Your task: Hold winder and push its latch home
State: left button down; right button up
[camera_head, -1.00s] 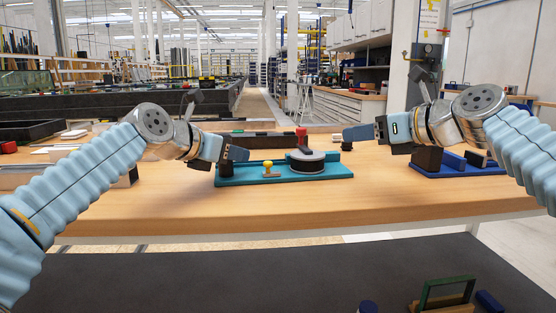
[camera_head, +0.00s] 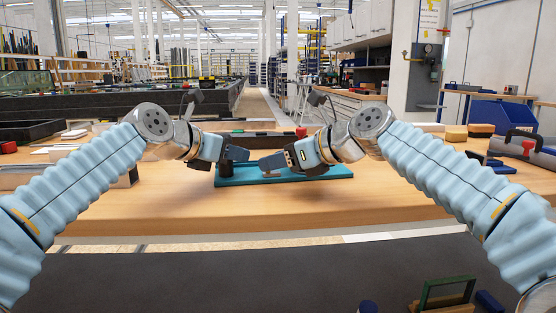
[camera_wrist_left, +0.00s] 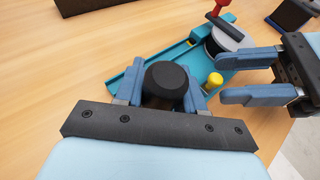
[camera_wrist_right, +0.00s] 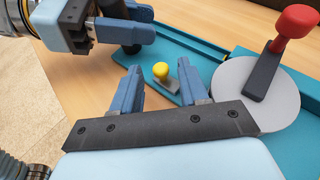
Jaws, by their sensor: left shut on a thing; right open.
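The winder is a teal base (camera_head: 335,172) on the wooden bench, with a grey disc (camera_wrist_right: 245,95) and a red-topped crank (camera_wrist_right: 296,22). My left gripper (camera_head: 234,158) is shut on the black round post (camera_wrist_left: 167,82) at the base's left end. The latch has a yellow knob (camera_wrist_right: 161,70) on a small tab, between the post and the disc; the knob also shows in the left wrist view (camera_wrist_left: 215,79). My right gripper (camera_wrist_right: 160,76) is open, its fingers on either side of the yellow knob in its wrist view; contact cannot be told. In the head view my right arm hides the knob and disc.
The bench front (camera_head: 350,208) is clear.

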jog(key=shift+w+a+f, duration=0.1)
grip_shut()
dwell(0.3)
jog(key=shift+w+d, duration=0.1)
jog(key=shift+d, duration=1.2)
grip_release()
